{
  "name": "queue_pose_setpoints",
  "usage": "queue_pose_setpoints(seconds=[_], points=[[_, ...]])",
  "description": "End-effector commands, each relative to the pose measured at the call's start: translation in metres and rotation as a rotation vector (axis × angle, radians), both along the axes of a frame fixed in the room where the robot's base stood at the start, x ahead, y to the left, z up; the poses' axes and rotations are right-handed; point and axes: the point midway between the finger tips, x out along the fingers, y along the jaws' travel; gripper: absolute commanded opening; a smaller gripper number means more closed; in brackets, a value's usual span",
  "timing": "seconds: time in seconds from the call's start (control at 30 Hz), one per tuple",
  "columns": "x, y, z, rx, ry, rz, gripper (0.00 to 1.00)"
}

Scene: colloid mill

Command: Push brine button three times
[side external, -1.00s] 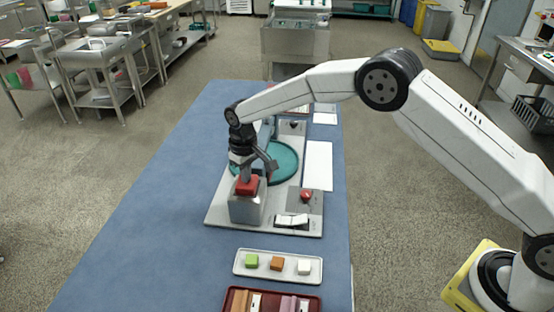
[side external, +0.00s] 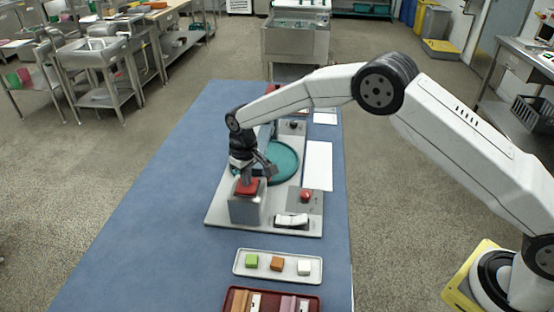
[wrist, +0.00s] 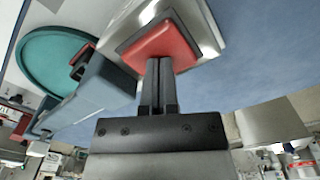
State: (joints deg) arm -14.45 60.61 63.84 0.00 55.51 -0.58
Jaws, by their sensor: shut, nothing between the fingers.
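A square red button (side external: 247,187) sits on top of a grey metal box at the near left corner of the machine's base plate. No label on it can be read. My gripper (side external: 246,181) points down over this button, fingers shut and empty. In the wrist view the closed fingertips (wrist: 158,62) meet the near edge of the red button (wrist: 160,46) and appear to touch it. How far the button is pressed in cannot be told. A small round red knob (side external: 306,196) and a white rocker switch (side external: 291,220) are on the right of the same plate.
A round teal dish (side external: 284,162) lies behind the box. A white tray (side external: 240,268) with green, orange and white cubes stands in front, with a dark red tray (side external: 229,299) nearer. The blue tabletop (side external: 150,210) is clear on the left.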

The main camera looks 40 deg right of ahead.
Motion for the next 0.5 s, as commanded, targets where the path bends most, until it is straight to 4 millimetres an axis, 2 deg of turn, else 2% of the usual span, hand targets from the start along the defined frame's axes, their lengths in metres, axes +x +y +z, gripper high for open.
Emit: queue_pose_setpoints(seconds=[0.5], points=[[-0.0005,-0.0001,-0.0084,-0.001,0.002,0.0,0.0]])
